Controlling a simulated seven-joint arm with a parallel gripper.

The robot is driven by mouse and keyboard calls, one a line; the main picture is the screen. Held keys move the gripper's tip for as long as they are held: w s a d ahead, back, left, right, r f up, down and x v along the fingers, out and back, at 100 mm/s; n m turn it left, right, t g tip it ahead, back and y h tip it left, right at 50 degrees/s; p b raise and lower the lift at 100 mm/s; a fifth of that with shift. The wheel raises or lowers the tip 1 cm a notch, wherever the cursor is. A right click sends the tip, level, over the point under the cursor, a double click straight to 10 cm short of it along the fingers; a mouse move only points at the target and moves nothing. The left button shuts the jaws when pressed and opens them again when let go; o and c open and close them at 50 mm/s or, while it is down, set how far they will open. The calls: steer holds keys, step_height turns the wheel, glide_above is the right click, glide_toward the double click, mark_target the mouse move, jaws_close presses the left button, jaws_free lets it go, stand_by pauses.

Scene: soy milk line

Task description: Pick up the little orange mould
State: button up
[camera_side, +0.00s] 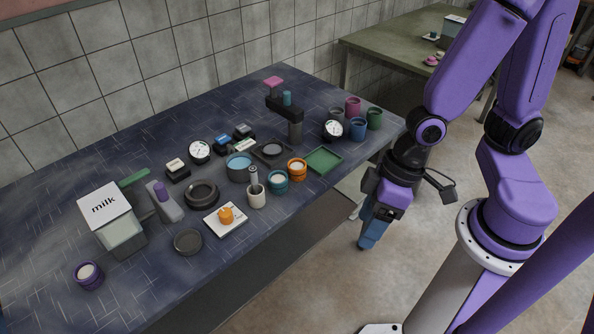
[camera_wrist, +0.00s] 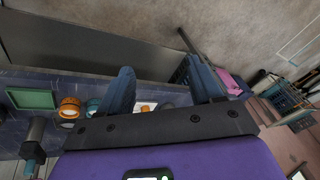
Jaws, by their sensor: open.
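The little orange mould (camera_side: 226,215) sits on a white square plate or scale (camera_side: 239,224) near the front edge of the dark table. In the wrist view a bit of orange mould (camera_wrist: 145,109) shows on the white plate, largely hidden behind my gripper's bar. My gripper (camera_side: 368,240) hangs off the table's front edge at the right, well apart from the mould, with blue fingers pointing down. In the wrist view my gripper (camera_wrist: 165,78) has its two fingers spread with nothing between them.
A larger orange-rimmed pot (camera_side: 297,168), a teal pot (camera_side: 278,182) and a white cup (camera_side: 256,197) stand right of the mould. A dark round dish (camera_side: 187,242) and a black ring (camera_side: 201,194) lie left of it. A milk carton (camera_side: 112,222) stands further left. The table front is mostly clear.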

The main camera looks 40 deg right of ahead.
step_height(320, 180, down, 4)
steer(key=w+m+t, duration=0.2)
steer(key=w+m, duration=0.1)
steer(key=m+t+h, duration=0.4)
steer(key=t, duration=0.6)
glide_toward(303, 170)
steer(key=shift+x, duration=5.15)
steer(key=c, duration=0.8)
